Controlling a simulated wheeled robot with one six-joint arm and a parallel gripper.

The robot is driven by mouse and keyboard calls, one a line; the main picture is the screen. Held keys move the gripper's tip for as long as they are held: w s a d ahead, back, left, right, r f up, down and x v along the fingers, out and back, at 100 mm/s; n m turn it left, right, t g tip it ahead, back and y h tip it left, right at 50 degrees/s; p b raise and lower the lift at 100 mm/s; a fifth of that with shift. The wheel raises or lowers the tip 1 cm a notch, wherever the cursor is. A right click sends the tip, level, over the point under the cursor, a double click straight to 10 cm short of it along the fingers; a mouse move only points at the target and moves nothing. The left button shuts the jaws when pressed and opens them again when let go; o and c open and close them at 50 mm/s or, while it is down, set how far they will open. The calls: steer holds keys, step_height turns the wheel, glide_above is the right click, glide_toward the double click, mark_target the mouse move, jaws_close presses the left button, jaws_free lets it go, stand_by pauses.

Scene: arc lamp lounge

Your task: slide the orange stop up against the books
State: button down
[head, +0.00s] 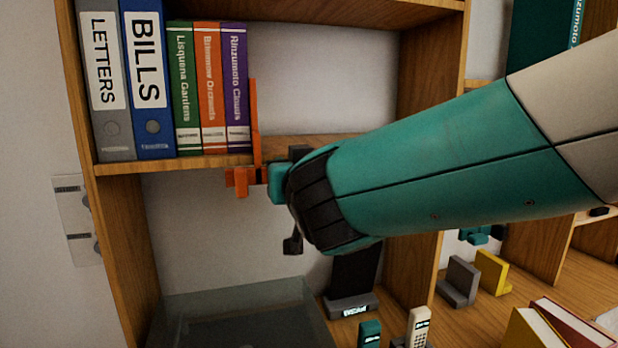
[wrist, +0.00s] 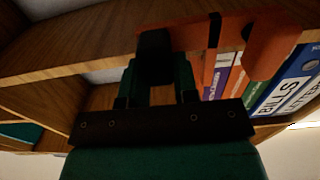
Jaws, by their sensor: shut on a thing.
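The orange stop (head: 254,125) stands at the right end of the book row, its tall plate upright beside the purple book (head: 236,90). I cannot tell whether they touch. Its lower part (head: 238,181) hangs below the shelf's front edge. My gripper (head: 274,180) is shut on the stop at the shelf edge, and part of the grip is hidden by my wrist. The wrist view shows the orange stop (wrist: 190,36) at my fingers (wrist: 170,65). Left of the purple book are an orange book (head: 209,85), a green book (head: 184,85), a blue BILLS binder (head: 148,80) and a grey LETTERS binder (head: 103,85).
The shelf board (head: 180,165) is empty right of the stop up to the wooden upright (head: 430,60). Below are a glass-like box (head: 235,310), a dark phone stand (head: 352,305), and grey (head: 458,280) and yellow (head: 493,272) bookends.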

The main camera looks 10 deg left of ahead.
steer(key=c, duration=0.9)
jaws_free()
steer(key=shift+b+v, duration=3.55)
steer(key=shift+v, duration=5.1)
steer(key=shift+r, duration=0.1)
